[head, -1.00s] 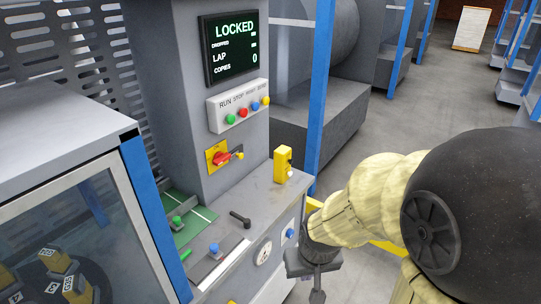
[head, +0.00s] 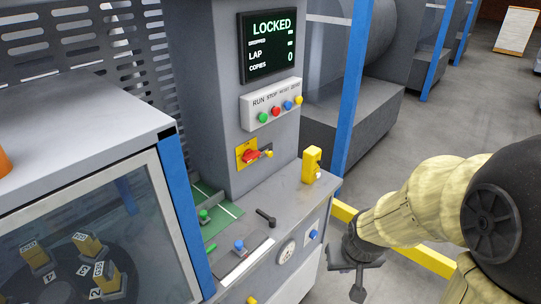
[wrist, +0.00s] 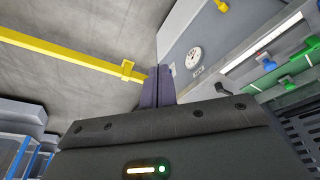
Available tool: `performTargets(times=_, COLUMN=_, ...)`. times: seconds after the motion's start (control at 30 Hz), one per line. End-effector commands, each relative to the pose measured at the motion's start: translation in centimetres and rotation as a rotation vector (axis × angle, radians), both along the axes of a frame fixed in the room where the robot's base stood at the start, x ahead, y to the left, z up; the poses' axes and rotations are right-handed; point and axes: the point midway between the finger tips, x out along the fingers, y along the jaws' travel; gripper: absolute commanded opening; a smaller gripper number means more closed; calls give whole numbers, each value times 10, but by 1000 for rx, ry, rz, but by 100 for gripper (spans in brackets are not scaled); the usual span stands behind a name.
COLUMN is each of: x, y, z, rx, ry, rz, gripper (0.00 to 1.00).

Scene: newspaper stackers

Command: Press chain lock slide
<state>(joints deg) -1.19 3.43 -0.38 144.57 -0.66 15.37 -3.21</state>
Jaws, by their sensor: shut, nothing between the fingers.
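No part is labelled as the chain lock slide, and I cannot tell which control it is. On the console top in the head view, a blue knob (head: 239,246) sits on a pale slotted strip, with a black lever (head: 266,217) beside it. A green knob (head: 204,215) stands on the green bed behind. The blue knob also shows in the wrist view (wrist: 270,65) at upper right. My gripper (head: 357,293) is in front and to the right of the console, apart from it. Its fingers (wrist: 158,87) are together and empty in the wrist view.
The console carries a screen (head: 268,46) reading LOCKED, a button box (head: 272,104), a red rotary switch (head: 251,156), a yellow device (head: 312,165) and a gauge (head: 286,252). A yellow rail (head: 425,260) runs behind my arm. A glass-fronted cabinet (head: 80,140) stands left.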

Motion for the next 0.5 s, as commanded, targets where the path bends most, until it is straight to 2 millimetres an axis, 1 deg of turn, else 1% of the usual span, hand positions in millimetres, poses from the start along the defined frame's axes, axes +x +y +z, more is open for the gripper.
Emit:
performTargets(times=0.03, x=17, y=3, z=12, rx=-11, ry=-27, rz=42, gripper=0)
performTargets(times=0.07, x=28, y=5, z=15, rx=-21, ry=-48, rz=72, gripper=0)
performTargets(times=0.17, x=72, y=12, z=27, rx=-63, ry=-138, rz=193, gripper=0)
performTargets(times=0.2, x=90, y=17, z=31, rx=-83, ry=-178, rz=247, gripper=0)
performTargets(times=0.33, x=147, y=34, z=41, rx=-158, ry=-309, rz=419, gripper=0)
performTargets(times=0.4, x=174, y=45, z=46, rx=-202, ry=-380, rz=510, gripper=0)
performTargets(times=0.5, x=210, y=63, z=51, rx=-271, ry=-484, rz=640, gripper=0)
